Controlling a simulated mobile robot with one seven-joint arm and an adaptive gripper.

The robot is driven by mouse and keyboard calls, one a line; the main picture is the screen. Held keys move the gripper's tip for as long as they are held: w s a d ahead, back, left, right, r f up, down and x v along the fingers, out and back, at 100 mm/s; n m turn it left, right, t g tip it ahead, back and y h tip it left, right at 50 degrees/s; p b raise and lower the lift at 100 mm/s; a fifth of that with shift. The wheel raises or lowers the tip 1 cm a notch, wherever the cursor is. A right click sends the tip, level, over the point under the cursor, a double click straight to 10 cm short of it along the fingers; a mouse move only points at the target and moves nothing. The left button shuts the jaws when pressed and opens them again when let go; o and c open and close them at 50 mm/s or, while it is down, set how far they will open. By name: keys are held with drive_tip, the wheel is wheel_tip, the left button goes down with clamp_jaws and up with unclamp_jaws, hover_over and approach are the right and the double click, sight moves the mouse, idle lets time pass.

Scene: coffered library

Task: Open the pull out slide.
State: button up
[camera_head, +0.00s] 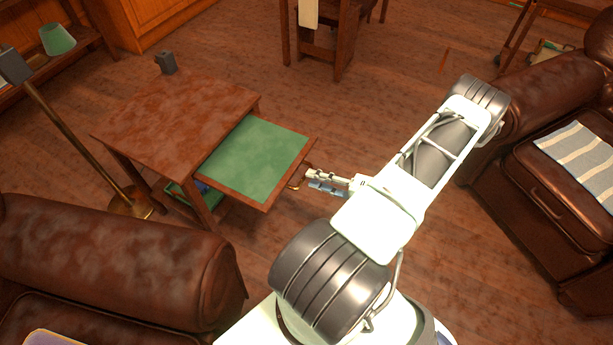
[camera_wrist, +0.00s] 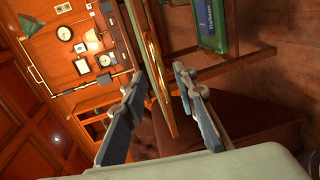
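The pull out slide (camera_head: 254,158) is a green-topped wooden board that sticks out well from the side table (camera_head: 178,115). A curved brass handle (camera_head: 295,185) sits at its front edge. My gripper (camera_head: 312,180) is right by this handle, at the slide's outer end. In the wrist view, my gripper (camera_wrist: 160,76) is open, with one finger on each side of the brass handle (camera_wrist: 154,66). Whether either finger touches the handle cannot be told.
A brass floor lamp (camera_head: 80,135) and leather sofa (camera_head: 120,265) flank the table; a leather armchair (camera_head: 545,190) stands right. Floor beyond the slide is clear.

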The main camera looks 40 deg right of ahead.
drive_tip(key=v, duration=0.7)
drive_tip(key=shift+s, duration=0.35)
drive_tip(key=shift+w+r, duration=0.1)
